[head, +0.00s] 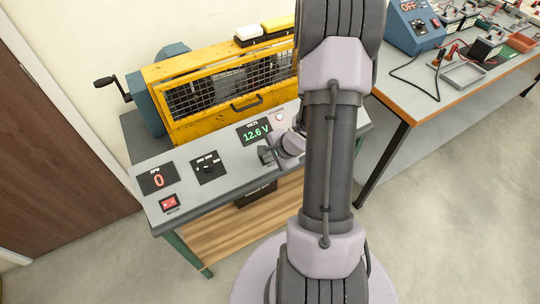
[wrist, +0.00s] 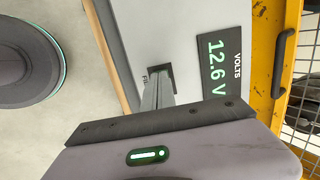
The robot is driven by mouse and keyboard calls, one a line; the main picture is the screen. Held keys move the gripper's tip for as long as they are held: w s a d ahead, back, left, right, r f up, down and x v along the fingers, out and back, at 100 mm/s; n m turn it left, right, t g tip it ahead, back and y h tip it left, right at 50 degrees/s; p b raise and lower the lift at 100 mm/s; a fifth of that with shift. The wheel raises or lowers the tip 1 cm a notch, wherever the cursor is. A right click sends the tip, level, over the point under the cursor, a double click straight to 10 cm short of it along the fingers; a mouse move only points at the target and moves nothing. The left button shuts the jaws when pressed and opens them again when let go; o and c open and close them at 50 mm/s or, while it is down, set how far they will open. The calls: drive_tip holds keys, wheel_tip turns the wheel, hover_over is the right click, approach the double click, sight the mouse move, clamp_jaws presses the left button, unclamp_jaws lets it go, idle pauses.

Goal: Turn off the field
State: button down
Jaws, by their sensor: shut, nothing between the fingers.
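A sloped grey control panel (head: 225,172) fronts the yellow-caged machine. My gripper (head: 266,155) is shut and empty, low over the panel just below the green 12.6 V volts display (head: 255,132). The volts display also shows in the wrist view (wrist: 218,60).
The yellow cage (head: 190,120) stands behind. A cluttered workbench (head: 455,95) is at the right.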

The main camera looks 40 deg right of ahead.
drive_tip(key=shift+s+a+r+p, duration=0.15)
drive_tip(key=shift+a+r+p, duration=0.15)
drive_tip(key=shift+p, duration=0.55)
drive_tip(key=shift+f+b, duration=0.35)
drive_tip(key=shift+f, duration=0.2)
drive_tip(key=shift+d+r+p, duration=0.15)
drive_tip(key=shift+p, duration=0.3)
